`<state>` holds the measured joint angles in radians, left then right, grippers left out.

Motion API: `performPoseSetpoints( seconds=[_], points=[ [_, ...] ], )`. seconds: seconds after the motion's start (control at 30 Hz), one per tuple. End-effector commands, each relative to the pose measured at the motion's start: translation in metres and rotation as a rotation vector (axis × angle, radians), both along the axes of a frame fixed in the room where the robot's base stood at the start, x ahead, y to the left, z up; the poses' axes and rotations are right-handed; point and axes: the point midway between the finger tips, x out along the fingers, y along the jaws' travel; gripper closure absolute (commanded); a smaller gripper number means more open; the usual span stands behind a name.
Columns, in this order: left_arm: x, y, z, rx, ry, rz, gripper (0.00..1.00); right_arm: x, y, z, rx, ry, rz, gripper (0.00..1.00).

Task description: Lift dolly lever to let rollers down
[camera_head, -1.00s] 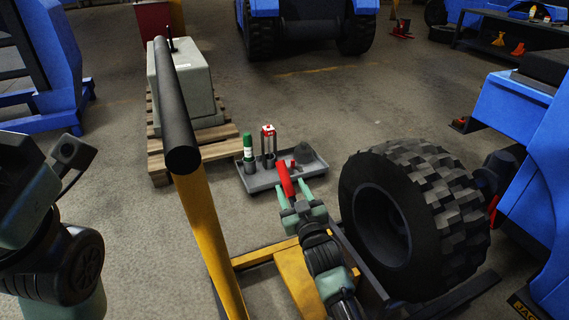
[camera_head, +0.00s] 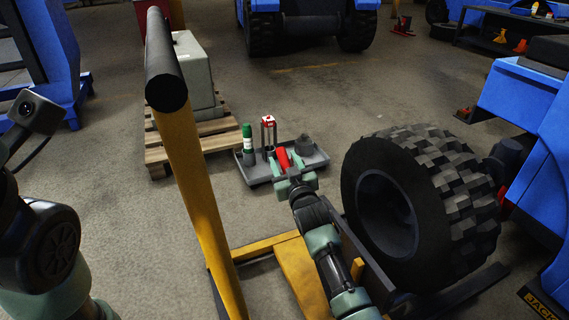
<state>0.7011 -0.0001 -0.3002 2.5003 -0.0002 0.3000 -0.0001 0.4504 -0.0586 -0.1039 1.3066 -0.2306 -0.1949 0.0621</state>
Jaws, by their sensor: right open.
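The dolly has a yellow frame (camera_head: 262,247) low in the middle and a yellow upright (camera_head: 190,170) with a thick black grip (camera_head: 163,62). A big black tyre (camera_head: 455,190) stands upright at the dolly's right side. The red lever (camera_head: 282,157) shows at the tips of my right gripper (camera_head: 286,168). The gripper is open, with a green finger on each side of the lever; I cannot tell whether they touch it. My right forearm hides part of the dolly, and the rollers cannot be made out. My left arm shows at the left edge; its gripper is out of view.
A grey tray (camera_head: 262,180) with a green bottle (camera_head: 248,140) and a red-topped item (camera_head: 268,122) lies just beyond the gripper. A pallet (camera_head: 160,155) bears a grey block (camera_head: 196,75). A blue machine (camera_head: 545,130) stands close at right.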

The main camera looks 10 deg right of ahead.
Motion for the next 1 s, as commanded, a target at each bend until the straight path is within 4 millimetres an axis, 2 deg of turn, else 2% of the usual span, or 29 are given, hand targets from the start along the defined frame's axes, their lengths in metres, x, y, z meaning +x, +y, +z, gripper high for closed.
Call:
performPoseSetpoints(
  seconds=[0.03,0.2,1.0],
  points=[
    [0.0,0.0,0.0001,0.0,0.0,0.0,0.55,-0.0001,0.0001,0.0001,0.0,0.0,0.0,0.54],
    [-0.0002,-0.0002,0.0,0.0,-0.001,0.0,0.55,-0.0003,0.0001,0.0001,0.0,0.0,0.0,1.0],
    [0.0001,-0.0001,0.0,0.001,0.0,0.0,0.55,-0.0004,0.0001,-0.0002,0.0,-0.001,0.0,1.0]
  ],
)
